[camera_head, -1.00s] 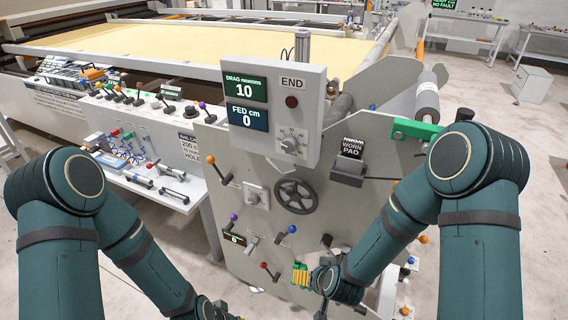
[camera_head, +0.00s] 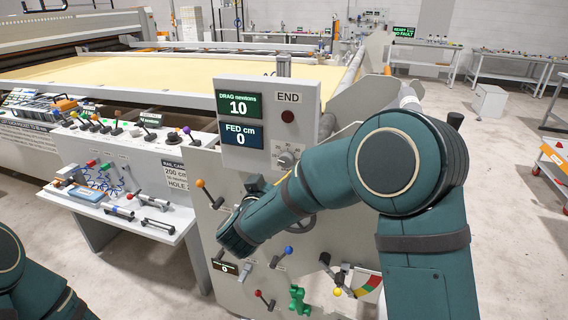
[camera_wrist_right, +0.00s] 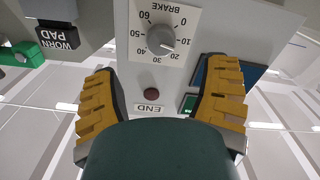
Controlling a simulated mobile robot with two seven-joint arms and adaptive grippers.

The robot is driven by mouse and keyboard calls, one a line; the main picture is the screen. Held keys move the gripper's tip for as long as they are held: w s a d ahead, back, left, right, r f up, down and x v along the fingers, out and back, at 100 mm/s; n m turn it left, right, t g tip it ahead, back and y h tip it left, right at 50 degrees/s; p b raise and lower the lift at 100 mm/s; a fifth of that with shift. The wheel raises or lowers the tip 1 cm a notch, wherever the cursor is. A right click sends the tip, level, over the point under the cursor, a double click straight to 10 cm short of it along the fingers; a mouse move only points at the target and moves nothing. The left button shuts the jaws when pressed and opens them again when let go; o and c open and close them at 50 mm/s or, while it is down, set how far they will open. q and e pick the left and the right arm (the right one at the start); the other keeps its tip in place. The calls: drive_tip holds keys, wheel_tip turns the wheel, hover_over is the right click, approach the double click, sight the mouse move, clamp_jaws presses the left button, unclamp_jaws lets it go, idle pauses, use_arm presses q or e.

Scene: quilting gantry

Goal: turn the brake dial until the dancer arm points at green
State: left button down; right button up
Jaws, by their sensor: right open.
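The brake dial (camera_head: 287,158) is a grey knob on a white scale plate, on the box with the screens. In the right wrist view the dial (camera_wrist_right: 160,38) sits beyond the fingers, and its mark seems to face about 20. My right gripper (camera_head: 282,182) is mostly hidden by my forearm. In the wrist view its yellow-padded fingers (camera_wrist_right: 160,104) are wide open, empty and apart from the dial. A coloured sector (camera_head: 369,284) with red, yellow and green shows low on the panel; where the dancer arm points is unclear. My left gripper is out of view.
The drag screen (camera_head: 239,105) reads 10 and the fed screen (camera_head: 242,134) reads 0. A dark red END button (camera_head: 288,117) sits above the dial. Several coloured-ball levers, such as the orange one (camera_head: 201,184), stick out from the panel around my forearm.

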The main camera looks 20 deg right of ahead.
sight(285, 162)
drive_tip(key=x, duration=0.8)
drive_tip(key=shift+w+d, duration=0.25)
drive_tip(key=shift+w, duration=0.05)
drive_tip(key=c, duration=1.2)
